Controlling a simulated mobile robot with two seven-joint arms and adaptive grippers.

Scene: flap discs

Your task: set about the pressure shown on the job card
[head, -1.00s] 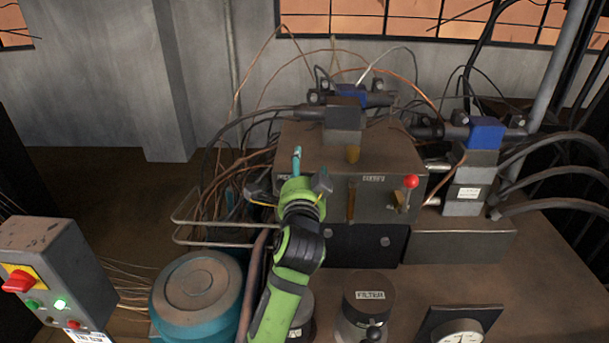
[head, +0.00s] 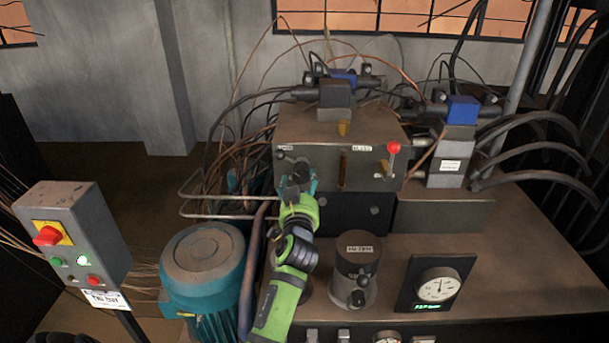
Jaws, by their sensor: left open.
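A pressure gauge (head: 438,286) with a white dial, dark needle and small green display sits on a dark plate at the right of the bench; its figures are too small to read. The valve block (head: 325,133) stands behind, with a red-knobbed lever (head: 393,150) at its front right. I cannot make out a job card. My right gripper is not in view.
A grey control box (head: 75,235) with a red switch and lit green lamp stands at the left. A teal motor (head: 203,270) and a filter canister (head: 356,270) flank my left arm. Hoses crowd the right; the bench top between canister and gauge is clear.

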